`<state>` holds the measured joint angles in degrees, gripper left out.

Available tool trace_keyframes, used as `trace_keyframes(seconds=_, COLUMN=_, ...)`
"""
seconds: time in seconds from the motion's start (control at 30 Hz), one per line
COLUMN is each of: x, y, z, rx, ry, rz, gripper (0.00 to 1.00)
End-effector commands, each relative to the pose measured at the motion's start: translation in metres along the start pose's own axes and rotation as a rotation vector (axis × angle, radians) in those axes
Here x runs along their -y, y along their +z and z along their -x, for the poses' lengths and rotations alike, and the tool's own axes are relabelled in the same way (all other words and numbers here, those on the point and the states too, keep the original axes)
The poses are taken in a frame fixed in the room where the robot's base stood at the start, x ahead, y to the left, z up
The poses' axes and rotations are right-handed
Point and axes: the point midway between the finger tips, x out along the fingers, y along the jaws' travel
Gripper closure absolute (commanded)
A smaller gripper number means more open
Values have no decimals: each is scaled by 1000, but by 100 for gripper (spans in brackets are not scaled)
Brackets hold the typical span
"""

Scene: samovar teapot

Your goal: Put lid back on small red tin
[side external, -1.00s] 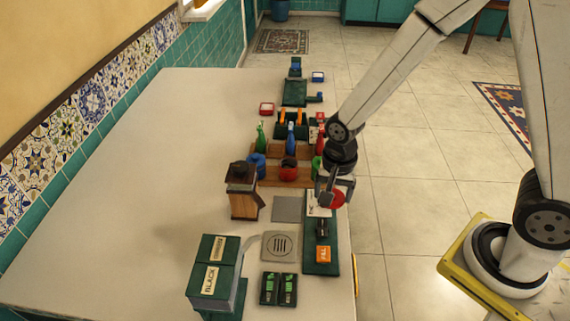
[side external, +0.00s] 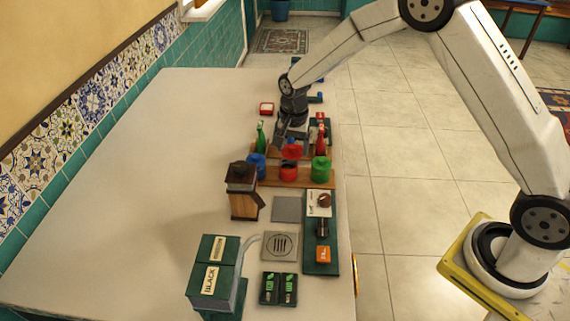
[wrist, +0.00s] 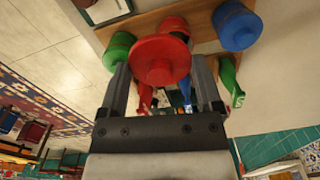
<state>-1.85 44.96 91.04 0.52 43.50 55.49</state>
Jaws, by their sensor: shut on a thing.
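My gripper (side external: 287,142) is shut on a round red lid (side external: 292,151), gripping it by its sides. In the wrist view the lid (wrist: 160,62) lies between both fingers, its knob facing the camera. The small red tin (side external: 289,172) stands in the wooden rack (side external: 310,184), between a blue tin (side external: 257,165) and a green tin (side external: 321,170). The lid is above the red tin and apart from it. In the wrist view the lid covers part of the red tin (wrist: 174,24).
A green bottle (side external: 261,138) and a red bottle (side external: 321,141) stand behind the tins, on either side of my gripper. The left half of the table (side external: 150,180) is clear.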

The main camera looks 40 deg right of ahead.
Motion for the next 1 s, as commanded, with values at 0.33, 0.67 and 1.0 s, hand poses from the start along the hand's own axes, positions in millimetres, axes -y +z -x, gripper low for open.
trace_keyframes(seconds=0.33, x=18, y=-37, z=-2, rx=0, ry=1, rz=-1, gripper=72)
trace_keyframes(seconds=0.67, x=20, y=-42, z=-2, rx=0, ry=2, rz=-1, gripper=72)
trace_keyframes(seconds=1.0, x=20, y=-41, z=-12, rx=1, ry=2, rz=-1, gripper=72)
